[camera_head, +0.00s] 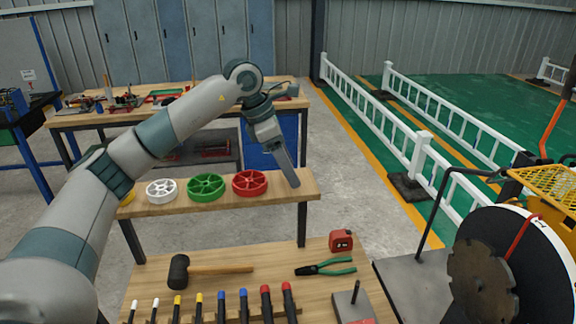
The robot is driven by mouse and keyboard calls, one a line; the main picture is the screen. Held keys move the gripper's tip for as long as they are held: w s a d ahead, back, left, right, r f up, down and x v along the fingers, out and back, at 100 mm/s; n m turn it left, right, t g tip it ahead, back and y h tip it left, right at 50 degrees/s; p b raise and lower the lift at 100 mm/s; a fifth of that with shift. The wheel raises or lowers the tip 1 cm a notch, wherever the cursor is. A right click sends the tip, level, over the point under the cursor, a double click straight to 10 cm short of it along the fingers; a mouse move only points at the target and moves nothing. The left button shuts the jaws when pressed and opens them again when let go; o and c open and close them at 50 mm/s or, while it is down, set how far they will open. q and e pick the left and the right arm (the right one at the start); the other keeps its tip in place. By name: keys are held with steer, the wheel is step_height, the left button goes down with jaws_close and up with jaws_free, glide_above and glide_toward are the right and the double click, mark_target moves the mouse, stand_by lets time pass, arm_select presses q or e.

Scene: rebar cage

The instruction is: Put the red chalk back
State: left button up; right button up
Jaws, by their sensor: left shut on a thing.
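My left gripper (288,168) hangs down over the right end of the narrow wooden shelf, right of the red wheel (250,183). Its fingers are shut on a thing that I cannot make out. Two red-topped sticks, which look like chalks, stand side by side at the bottom edge, a left one (265,293) and a right one (287,290). They are at the right end of a row with blue (221,296), yellow (177,300) and white (133,305) tops. The holders' lower ends are cut off. My right gripper is not in view.
A mallet (215,269), green-handled pliers (328,267) and a red tape measure (341,240) lie on the front bench. A dark plate with an upright rod (355,292) is at its right. Green (205,187) and white (161,190) wheels lie on the shelf.

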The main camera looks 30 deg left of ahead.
arm_select(q)
steer(key=shift+f, duration=0.5)
steer(key=shift+f, duration=0.2)
steer(key=o, duration=0.9)
steer(key=shift+r, duration=0.15)
steer(key=shift+r, duration=0.1)
